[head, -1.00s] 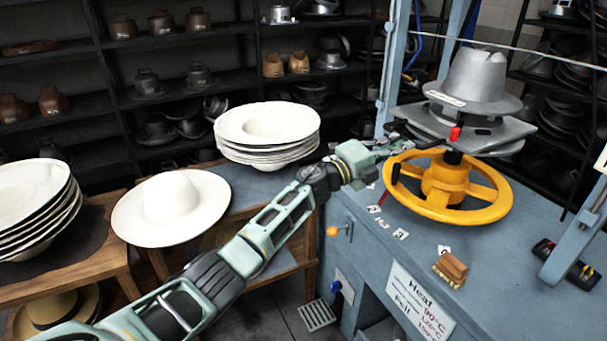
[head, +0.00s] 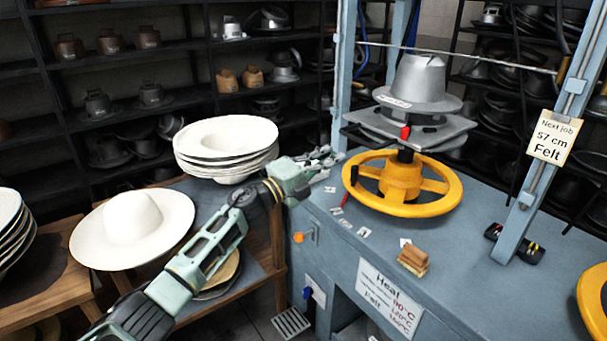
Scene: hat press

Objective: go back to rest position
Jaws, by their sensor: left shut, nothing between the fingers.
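My left arm reaches in from the lower left. My left gripper (head: 322,158) is shut and empty, at the back left edge of the blue press bench (head: 335,245). It is left of the yellow handwheel (head: 405,205) and apart from it. The grey metal hat block (head: 418,82) stands upright on the press plates above the wheel. My right gripper is not in view.
A white hat (head: 130,225) lies on a stand beside my left arm. A stack of white hat bodies (head: 226,140) is close behind the arm. A brush (head: 413,260) lies on the bench.

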